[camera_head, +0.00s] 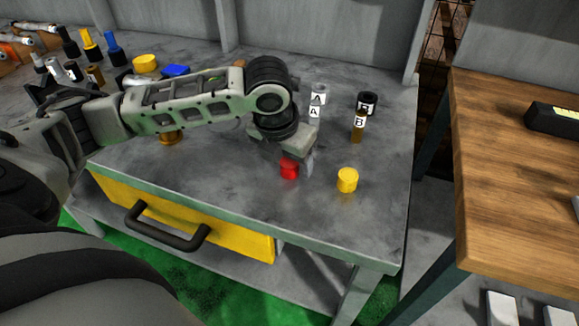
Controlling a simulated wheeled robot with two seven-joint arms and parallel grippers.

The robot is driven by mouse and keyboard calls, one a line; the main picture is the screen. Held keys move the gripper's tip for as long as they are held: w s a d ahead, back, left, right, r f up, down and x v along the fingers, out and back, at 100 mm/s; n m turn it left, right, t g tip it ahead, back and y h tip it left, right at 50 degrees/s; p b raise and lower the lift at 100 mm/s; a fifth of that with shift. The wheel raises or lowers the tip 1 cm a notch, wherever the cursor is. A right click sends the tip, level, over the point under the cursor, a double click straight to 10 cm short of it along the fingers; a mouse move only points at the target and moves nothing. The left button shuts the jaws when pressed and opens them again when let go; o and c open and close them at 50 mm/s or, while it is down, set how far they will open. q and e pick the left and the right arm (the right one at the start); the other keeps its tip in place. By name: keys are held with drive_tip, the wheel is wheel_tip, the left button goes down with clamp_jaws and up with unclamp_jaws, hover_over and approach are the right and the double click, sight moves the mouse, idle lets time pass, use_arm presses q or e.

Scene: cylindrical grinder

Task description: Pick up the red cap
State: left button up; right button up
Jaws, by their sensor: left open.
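The red cap (289,168) stands on the grey workbench (225,192), toward its front right. My left gripper (290,160) is over the red cap, pointing down. One finger shows just right of the cap; the other finger is mostly hidden by the gripper body. The jaws are open, and the cap's top is partly covered by the gripper. I cannot tell whether a finger touches the cap. My right gripper is not in view.
A yellow cap (347,180) stands right of the red cap. Behind are two labelled pieces, A (316,104) and B (359,124). A yellow drawer (185,215) with a black handle is below. A wooden table (515,165) stands right, across a gap.

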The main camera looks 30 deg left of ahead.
use_arm(q)
drive_tip(key=shift+r, duration=0.1)
drive_tip(key=c, duration=1)
